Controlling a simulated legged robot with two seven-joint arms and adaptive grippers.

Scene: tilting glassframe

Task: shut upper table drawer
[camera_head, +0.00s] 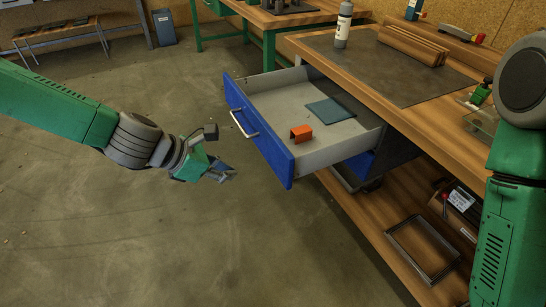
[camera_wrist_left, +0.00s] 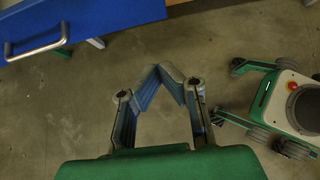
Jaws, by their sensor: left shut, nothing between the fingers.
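The upper table drawer (camera_head: 261,134) is pulled out from under the wooden workbench. It has a blue front with a metal bar handle (camera_head: 244,124) and a grey inside. In the left wrist view the blue front (camera_wrist_left: 92,16) and its handle (camera_wrist_left: 36,47) show at the upper left. An orange bracket-like piece (camera_head: 301,133) and a flat teal piece (camera_head: 330,111) lie in the drawer. My left gripper (camera_head: 222,172) is shut and empty, to the left of the drawer front and apart from it. It also shows in the left wrist view (camera_wrist_left: 170,75). My right gripper is out of view.
The workbench top (camera_head: 410,88) carries a white bottle (camera_head: 343,25) and wooden strips (camera_head: 412,44). A lower shelf (camera_head: 385,242) holds a metal frame (camera_head: 422,249). The floor (camera_head: 110,215) left of the drawer is clear. My right arm stands at the right edge.

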